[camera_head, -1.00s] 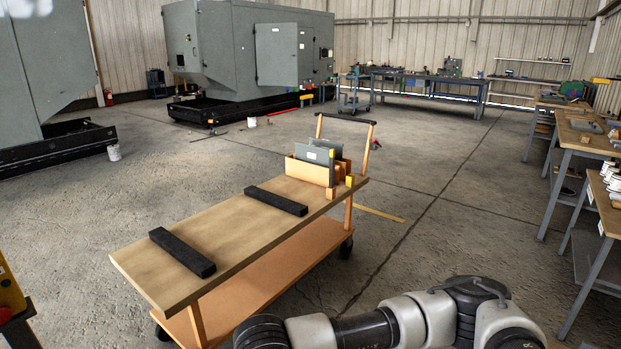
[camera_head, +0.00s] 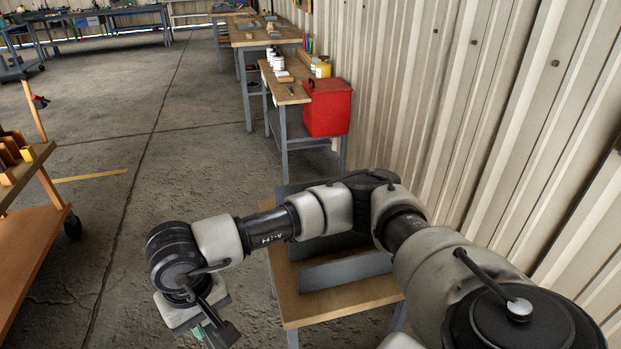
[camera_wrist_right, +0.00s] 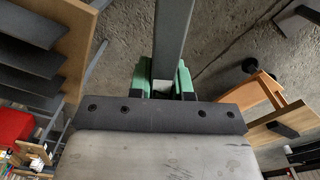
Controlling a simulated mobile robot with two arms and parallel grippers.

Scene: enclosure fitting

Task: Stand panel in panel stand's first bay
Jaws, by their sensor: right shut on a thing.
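My right gripper (camera_head: 207,333) is at the bottom of the head view. In the right wrist view its green fingers (camera_wrist_right: 162,82) are shut on a grey panel (camera_wrist_right: 174,35), seen nearly edge-on and running away from the fingers. In the head view the held panel is cut off below the frame. My left gripper is not in view.
A small wooden table (camera_head: 340,302) with grey panels (camera_head: 345,270) stands under my right arm. The cart (camera_head: 35,235) is at the left, with clear floor between.

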